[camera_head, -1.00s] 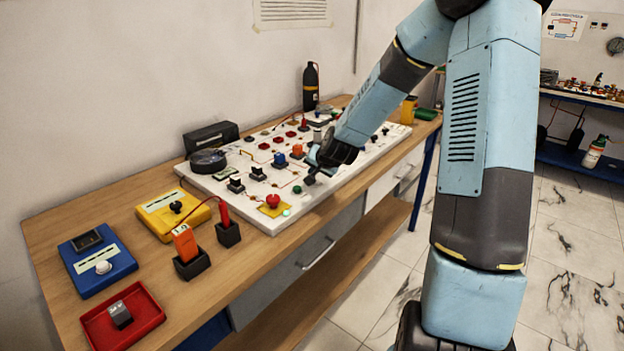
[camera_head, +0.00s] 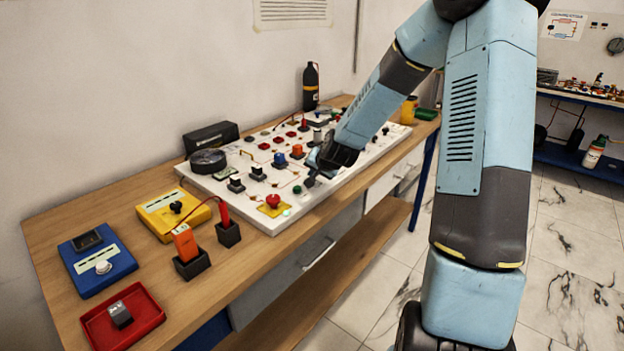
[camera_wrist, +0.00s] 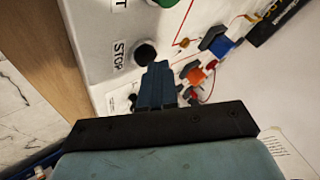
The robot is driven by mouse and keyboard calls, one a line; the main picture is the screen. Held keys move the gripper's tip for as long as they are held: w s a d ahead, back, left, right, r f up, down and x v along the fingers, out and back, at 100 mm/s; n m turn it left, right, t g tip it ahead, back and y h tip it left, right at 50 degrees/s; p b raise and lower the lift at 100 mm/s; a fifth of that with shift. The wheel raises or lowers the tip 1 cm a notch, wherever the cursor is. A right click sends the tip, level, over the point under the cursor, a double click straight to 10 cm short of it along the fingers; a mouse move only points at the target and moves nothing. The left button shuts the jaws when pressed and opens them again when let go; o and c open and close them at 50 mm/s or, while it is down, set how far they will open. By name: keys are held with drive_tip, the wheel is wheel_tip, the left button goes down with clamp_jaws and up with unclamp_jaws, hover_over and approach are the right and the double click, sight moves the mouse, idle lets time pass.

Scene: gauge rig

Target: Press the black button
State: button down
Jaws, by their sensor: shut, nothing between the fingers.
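The black button (camera_wrist: 145,53) is a round dark button on the white panel, beside the printed word STOP in the wrist view. In the head view it appears as a small dark spot (camera_head: 309,182) near the panel's front edge. My gripper (camera_wrist: 159,68) is shut and empty, with its fingertips just below and right of the button in the wrist picture. In the head view my gripper (camera_head: 316,168) is low over the panel beside the button. I cannot tell whether the fingertips touch the panel.
The white panel (camera_head: 240,203) carries several other parts, including a red button (camera_head: 273,201), a blue part (camera_head: 297,152) and an orange part (camera_wrist: 196,76). A green button (camera_wrist: 166,3) is near the black one. The wooden bench (camera_head: 60,218) also holds coloured boxes at left.

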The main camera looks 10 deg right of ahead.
idle(0.6)
drive_tip(key=shift+r, duration=0.85)
drive_tip(key=shift+r, duration=0.1)
drive_tip(key=shift+r, duration=2.4)
drive_tip(key=s+r+n+g+h, duration=0.1)
drive_tip(key=s+r+n, duration=0.1)
drive_tip(key=s+r, duration=0.6)
drive_tip(key=s+r+n+g+h, duration=0.1)
drive_tip(key=s+r+n, duration=0.3)
drive_tip(key=s, duration=0.7)
drive_tip(key=s+d+r, duration=0.1)
drive_tip(key=s+r, duration=0.1)
drive_tip(key=s, duration=0.8)
drive_tip(key=s+d+r+g, duration=0.1)
drive_tip(key=s+d+r, duration=0.1)
drive_tip(key=s, duration=0.8)
drive_tip(key=shift+s+d+r, duration=0.25)
drive_tip(key=shift+s+r, duration=0.05)
drive_tip(key=shift+r, duration=0.2)
